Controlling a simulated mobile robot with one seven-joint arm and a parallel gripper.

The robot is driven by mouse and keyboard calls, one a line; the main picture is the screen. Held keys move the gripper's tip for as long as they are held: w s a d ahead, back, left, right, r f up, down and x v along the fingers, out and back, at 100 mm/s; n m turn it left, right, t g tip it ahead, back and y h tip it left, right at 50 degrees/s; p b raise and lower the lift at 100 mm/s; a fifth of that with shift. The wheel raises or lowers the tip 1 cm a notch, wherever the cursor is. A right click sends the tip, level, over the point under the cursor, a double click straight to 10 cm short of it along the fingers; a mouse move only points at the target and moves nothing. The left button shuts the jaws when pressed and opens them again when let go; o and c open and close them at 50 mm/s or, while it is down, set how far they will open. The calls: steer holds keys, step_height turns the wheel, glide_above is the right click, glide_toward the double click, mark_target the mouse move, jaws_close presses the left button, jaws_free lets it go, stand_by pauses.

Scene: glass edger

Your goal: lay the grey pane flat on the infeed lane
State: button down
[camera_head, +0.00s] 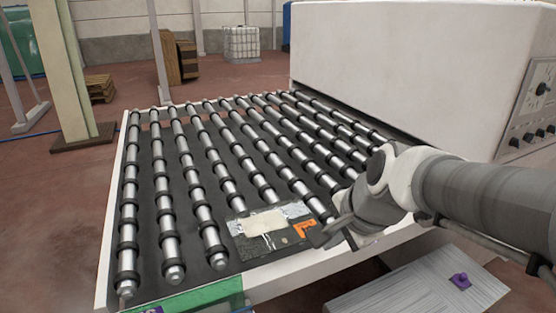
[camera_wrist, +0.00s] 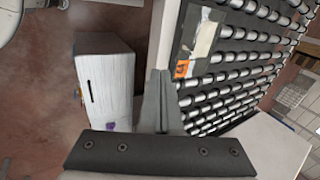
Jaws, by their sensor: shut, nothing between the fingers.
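The grey pane (camera_head: 268,240) lies flat across the rollers of the infeed lane (camera_head: 162,205), near its front edge. It is dark, with a cream patch, silvery patches and an orange mark. The wrist view shows part of the pane (camera_wrist: 189,42) at the top centre, with its orange mark. My gripper (camera_head: 328,234) is beside the right end of the pane in the head view and hides a little of that corner. In the wrist view my gripper (camera_wrist: 160,80) is shut and empty, with its fingers together. I cannot tell whether it touches the pane.
A large white machine (camera_head: 400,70) stands at the lane's far right, with a control panel (camera_head: 535,105) on its side. A pale cabinet (camera_head: 415,290) with a purple object (camera_head: 460,281) on top stands at the front right. Left of the lane is a post (camera_head: 62,70) and open floor.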

steer(key=w+a+f+m+b, duration=0.1)
steer(key=w+f+m+b, duration=0.2)
steer(key=w+f+m, duration=0.3)
steer(key=w+a+f+m+b, duration=0.1)
steer(key=w+f+m+b, duration=0.1)
steer(key=w+f+m, duration=0.4)
steer(key=w+a+f+m+b, duration=0.1)
steer(key=w+f+m+b, duration=0.2)
steer(key=f, duration=1)
steer(key=shift+w+a+m+b, duration=0.15)
steer(key=shift+w+m, duration=0.75)
steer(key=shift+w, duration=0.35)
steer(key=shift+w+a+m+b, duration=0.15)
steer(key=shift+w+m, duration=0.75)
steer(key=shift+w, duration=0.35)
steer(key=shift+w+a, duration=0.25)
steer(key=shift+w, duration=0.45)
